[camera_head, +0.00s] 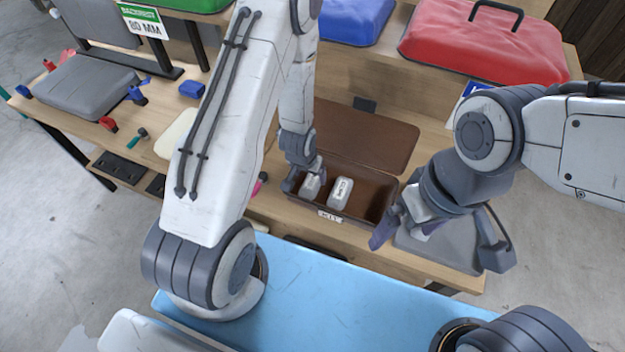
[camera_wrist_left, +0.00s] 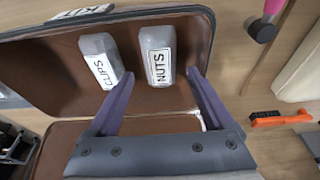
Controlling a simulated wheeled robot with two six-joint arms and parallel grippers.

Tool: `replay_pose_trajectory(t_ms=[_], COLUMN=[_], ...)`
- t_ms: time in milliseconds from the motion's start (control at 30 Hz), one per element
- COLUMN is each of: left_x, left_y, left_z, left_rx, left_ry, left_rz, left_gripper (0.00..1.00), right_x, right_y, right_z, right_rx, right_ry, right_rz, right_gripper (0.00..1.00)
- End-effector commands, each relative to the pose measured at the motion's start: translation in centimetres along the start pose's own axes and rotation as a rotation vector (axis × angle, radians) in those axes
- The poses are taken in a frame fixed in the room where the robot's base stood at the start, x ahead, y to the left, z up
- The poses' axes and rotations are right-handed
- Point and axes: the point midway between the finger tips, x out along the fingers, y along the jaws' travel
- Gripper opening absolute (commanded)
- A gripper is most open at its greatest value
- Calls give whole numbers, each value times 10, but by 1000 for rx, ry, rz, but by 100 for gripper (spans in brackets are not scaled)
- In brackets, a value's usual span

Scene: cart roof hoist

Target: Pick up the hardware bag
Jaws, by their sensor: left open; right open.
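Two light grey labelled bags lie in the open brown kit box (camera_head: 373,202). The one marked NUTS (camera_wrist_left: 158,54) is the left bag in the head view (camera_head: 311,185), partly behind my left gripper. The other, with a label that seems to read CLIPS (camera_wrist_left: 100,61), is beside it to the right in the head view (camera_head: 341,192). My left gripper (camera_wrist_left: 160,74) is open and empty, at the box's left end, with its fingertips to either side of the NUTS bag's near end in the wrist view. Contact cannot be told. My right gripper (camera_head: 437,242) is open and empty, right of the box.
The box's lid (camera_head: 365,135) stands open behind it. A pink-handled tool (camera_wrist_left: 265,25) lies beside the box. A red case (camera_head: 485,45) and a blue case (camera_head: 352,25) stand at the back. A grey case (camera_head: 80,88) lies at the left. A blue surface (camera_head: 330,292) is in front.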

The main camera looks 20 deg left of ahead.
Motion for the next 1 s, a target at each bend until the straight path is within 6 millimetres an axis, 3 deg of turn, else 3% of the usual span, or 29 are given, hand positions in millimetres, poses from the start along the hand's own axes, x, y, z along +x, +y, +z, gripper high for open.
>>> replay_pose_trajectory(t_ms=[267, 600, 933, 1000], left_x=[15, 54, 60, 60], left_y=[0, -2, -2, -2], left_z=[0, -2, -2, -2], left_rx=[0, -3, -3, -3], left_ry=[-3, -1, 1, 1], left_rz=[0, -1, -1, -1], left_gripper=[85, 85, 85, 58], right_x=[-8, -24, -24, -24], right_y=[-1, -2, -2, -2], right_z=[0, -1, -1, -1], right_rx=[-1, -4, -4, -4], right_ry=[0, 0, 0, 0], right_rz=[0, 0, 0, 0], right_gripper=[100, 100, 100, 100])
